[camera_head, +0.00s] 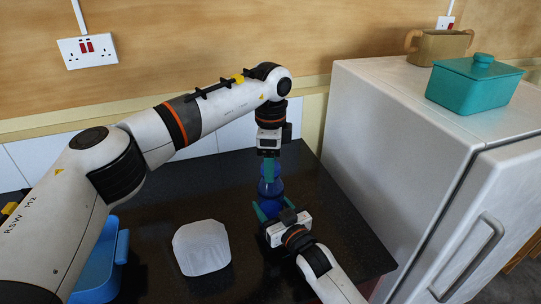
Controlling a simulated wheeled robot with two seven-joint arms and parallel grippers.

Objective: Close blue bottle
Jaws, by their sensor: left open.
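The blue bottle (270,188) stands upright on the dark countertop, near its back right part. My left gripper (269,174) points straight down over the bottle's top, with its teal fingers open. The fingers and the wrist above them hide the bottle's top, so I cannot make out a cap. My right gripper (272,209) reaches in from the lower right. Its teal fingers lie on either side of the bottle's lower body. I cannot tell whether they press on it.
A whitish rounded object (201,248) lies on the dark countertop (190,205). A blue container (105,270) is at the left, partly behind my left arm. A white fridge (400,130) bounds the right side, with a teal lidded dish (470,85) and a brown pot (437,47) on top.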

